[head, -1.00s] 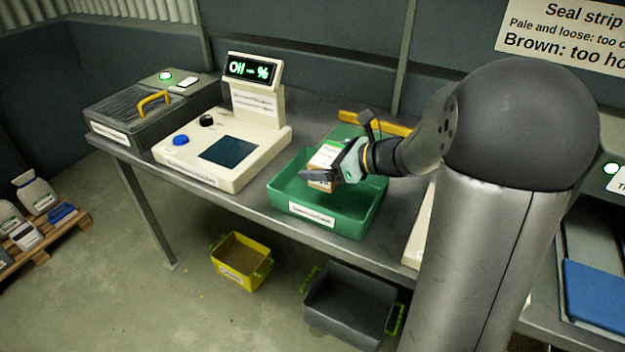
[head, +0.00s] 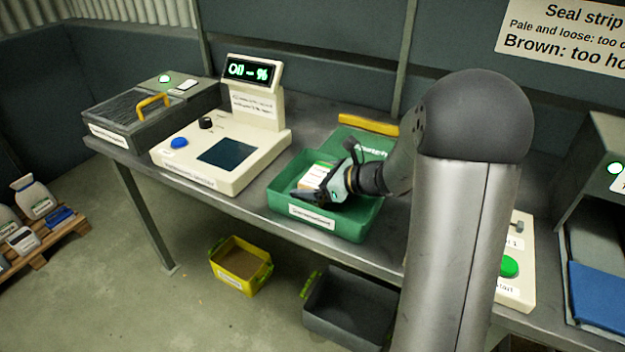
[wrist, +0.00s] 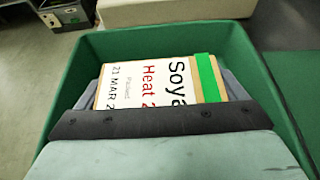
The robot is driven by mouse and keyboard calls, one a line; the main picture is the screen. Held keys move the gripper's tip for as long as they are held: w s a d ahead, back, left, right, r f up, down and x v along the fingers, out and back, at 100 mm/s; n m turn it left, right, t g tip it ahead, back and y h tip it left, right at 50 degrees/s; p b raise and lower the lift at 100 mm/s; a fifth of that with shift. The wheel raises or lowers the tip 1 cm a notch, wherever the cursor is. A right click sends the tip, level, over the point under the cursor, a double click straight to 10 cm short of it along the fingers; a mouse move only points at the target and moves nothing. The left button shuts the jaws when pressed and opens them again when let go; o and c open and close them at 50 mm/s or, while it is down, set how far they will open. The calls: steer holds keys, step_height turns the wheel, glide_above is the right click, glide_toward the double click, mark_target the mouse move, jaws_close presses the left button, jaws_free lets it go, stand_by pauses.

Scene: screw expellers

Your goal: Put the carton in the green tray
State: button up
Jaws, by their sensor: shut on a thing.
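The carton (head: 316,175) is small, with a white label and a green stripe. In the wrist view the carton (wrist: 165,82) shows label text starting "Soya" and "Heat". The green tray (head: 345,229) stands on the metal bench, and its walls (wrist: 80,70) surround the carton in the wrist view. My gripper (head: 325,190) is shut on the carton, inside the tray's outline and low in it. The carton's underside is hidden, so I cannot tell whether it touches the tray floor.
A cream analyser (head: 215,155) with a lit display stands left of the tray. A yellow-handled box (head: 140,118) is further left. A yellow bin (head: 240,262) and a dark bin (head: 350,305) sit on the floor below. A machine with a green button (head: 509,266) is to the right.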

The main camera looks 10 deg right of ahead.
steer(key=o, duration=1)
steer(key=shift+f, duration=0.1)
steer(key=shift+c, duration=0.2)
steer(key=shift+d+r, duration=0.1)
steer(key=shift+r, duration=0.2)
steer(key=p+v, duration=0.1)
steer(key=v, duration=1)
steer(key=shift+s+d+r, duration=0.15)
steer(key=shift+s+d, duration=0.1)
